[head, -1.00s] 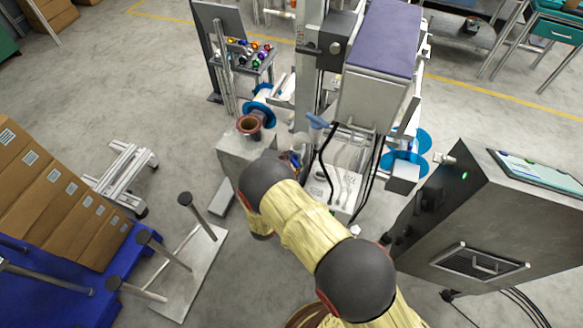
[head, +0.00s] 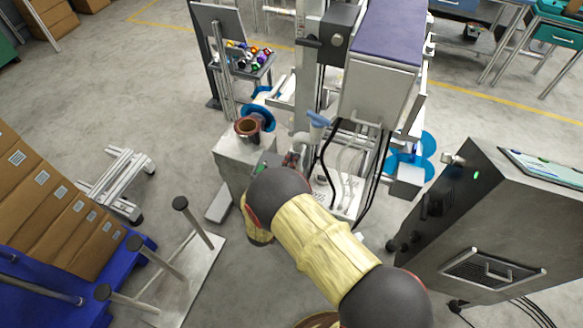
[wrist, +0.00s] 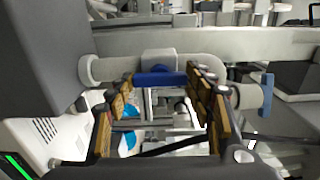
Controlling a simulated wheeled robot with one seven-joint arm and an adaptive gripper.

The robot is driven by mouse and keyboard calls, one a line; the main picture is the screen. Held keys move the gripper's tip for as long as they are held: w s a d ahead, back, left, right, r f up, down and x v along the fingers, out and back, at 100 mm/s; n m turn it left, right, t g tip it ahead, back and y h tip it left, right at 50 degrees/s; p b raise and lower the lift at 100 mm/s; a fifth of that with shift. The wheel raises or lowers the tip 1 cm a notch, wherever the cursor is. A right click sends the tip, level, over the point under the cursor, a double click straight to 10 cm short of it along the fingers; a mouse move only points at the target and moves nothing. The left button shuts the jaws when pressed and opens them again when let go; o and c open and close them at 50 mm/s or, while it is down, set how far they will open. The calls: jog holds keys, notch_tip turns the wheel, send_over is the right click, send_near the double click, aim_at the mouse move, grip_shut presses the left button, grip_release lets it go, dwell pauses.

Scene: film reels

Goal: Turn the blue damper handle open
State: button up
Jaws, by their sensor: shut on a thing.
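In the wrist view a blue handle (wrist: 158,78) lies crosswise on a pale grey fitting of a horizontal pipe. My gripper (wrist: 160,84) has its tan-padded fingers on either side of this handle and is shut on it, with the ends of the handle at the fingertips. A second blue handle (wrist: 267,94) stands upright at the right end of the pipe, apart from the fingers. In the head view a blue handle (head: 318,119) shows beside the grey column; I cannot tell which of the two it is.
A copper-coloured cup (head: 247,128) stands on a grey block left of the arm. Black cables (head: 325,165) hang below the machine. A grey cabinet (head: 500,220) stands at right, cartons (head: 55,215) on a blue pallet at left. Floor between block and cartons is partly open.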

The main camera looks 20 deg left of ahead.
jog(key=shift+f, duration=0.1)
dwell(0.3)
jog(key=o, duration=1.2)
jog(key=shift+c, duration=0.2)
jog(key=s, duration=1.2)
jog(key=shift+a, duration=0.45)
